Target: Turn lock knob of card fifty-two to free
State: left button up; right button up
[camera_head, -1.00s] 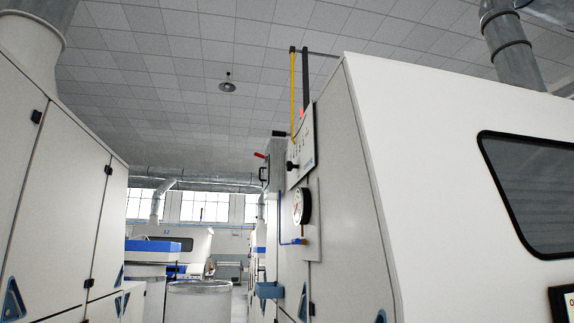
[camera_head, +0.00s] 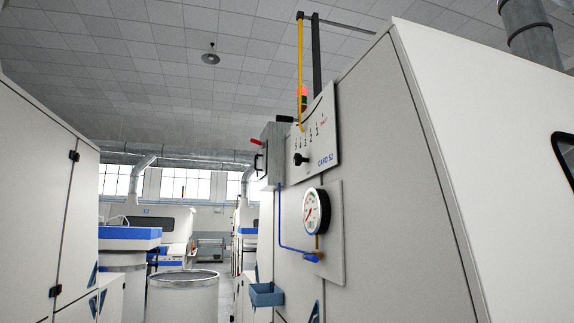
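A white plate (camera_head: 322,135) marked "CARD 52" is on the side of the large white machine at the right. It carries a row of numbers, a small red mark and a black knob (camera_head: 299,159) at its lower left. The plate is seen at a steep angle, so I cannot tell which mark the knob points at. Left of the plate is a grey box (camera_head: 271,153) with a red-tipped lever (camera_head: 256,142) and a dark handle. I cannot tell whether the lock knob is the one on the plate. Neither of my grippers is in view.
A round gauge (camera_head: 316,212) with a blue pipe sits below the plate, and a blue bin (camera_head: 266,294) hangs lower down. A grey can (camera_head: 183,296) stands in the aisle. White cabinets (camera_head: 40,200) border the left side.

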aim_at(299, 159)
jog(key=i+j+z, duration=0.1)
jog(key=i+j, duration=1)
jog(key=i+j+z, duration=0.1)
jog(key=i+j, duration=0.9)
jog(key=j, duration=0.15)
